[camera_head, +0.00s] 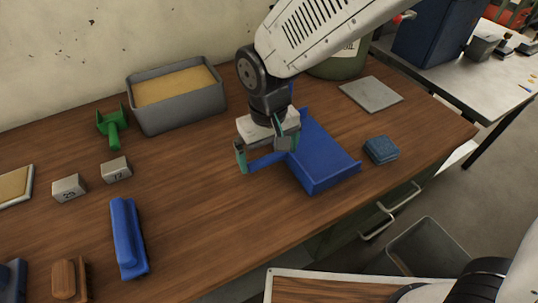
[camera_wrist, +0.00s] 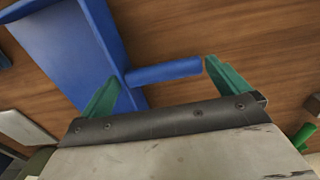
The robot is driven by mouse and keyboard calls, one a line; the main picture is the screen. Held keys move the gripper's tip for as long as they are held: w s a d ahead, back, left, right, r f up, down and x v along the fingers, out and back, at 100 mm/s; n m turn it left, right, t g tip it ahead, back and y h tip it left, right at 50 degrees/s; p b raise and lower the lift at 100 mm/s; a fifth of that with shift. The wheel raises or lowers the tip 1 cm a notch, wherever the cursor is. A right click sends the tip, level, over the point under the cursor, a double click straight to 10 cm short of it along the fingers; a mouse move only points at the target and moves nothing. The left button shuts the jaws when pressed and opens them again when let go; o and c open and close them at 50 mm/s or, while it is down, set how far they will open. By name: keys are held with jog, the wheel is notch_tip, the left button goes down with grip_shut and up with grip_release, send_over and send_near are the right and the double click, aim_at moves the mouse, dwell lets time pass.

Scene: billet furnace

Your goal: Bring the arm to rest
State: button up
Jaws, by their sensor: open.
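My gripper (camera_head: 265,156) is over the middle of the wooden bench, pointing down, with its teal fingers apart. A blue scoop-like tray (camera_head: 325,168) lies on the bench just right of it. The tray's blue handle (camera_head: 264,162) reaches left beneath the gripper. In the wrist view my open gripper (camera_wrist: 162,74) shows the handle (camera_wrist: 165,73) lying across the space between the fingertips, with the tray (camera_wrist: 70,45) at the left. The jaws are not closed on it. I cannot tell whether a finger touches the handle or tray.
A grey bin (camera_head: 180,107) and green scoop (camera_head: 111,128) stand behind left. Numbered blocks (camera_head: 116,169), a blue bar-like piece (camera_head: 127,237) and a wooden piece (camera_head: 66,279) lie left. A blue block (camera_head: 380,150) and grey plate (camera_head: 371,94) lie right. The bench front-centre is clear.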

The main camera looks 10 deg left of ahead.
notch_tip(320, 180, up, 6)
jog(key=shift+r, duration=0.1)
jog(key=s+d+r+m, duration=0.2)
jog(key=s+d+r, duration=0.1)
jog(key=d, duration=0.7)
jog(key=s+d+r+m, duration=0.2)
jog(key=s+d, duration=0.3)
jog(key=d, duration=0.5)
jog(key=s+d+r+m+t, duration=0.1)
jog(key=s+d+r, duration=0.3)
jog(key=d, duration=0.6)
jog(key=shift+s+d+m, duration=0.2)
jog(key=shift+s+m, duration=0.2)
jog(key=shift+m, duration=0.4)
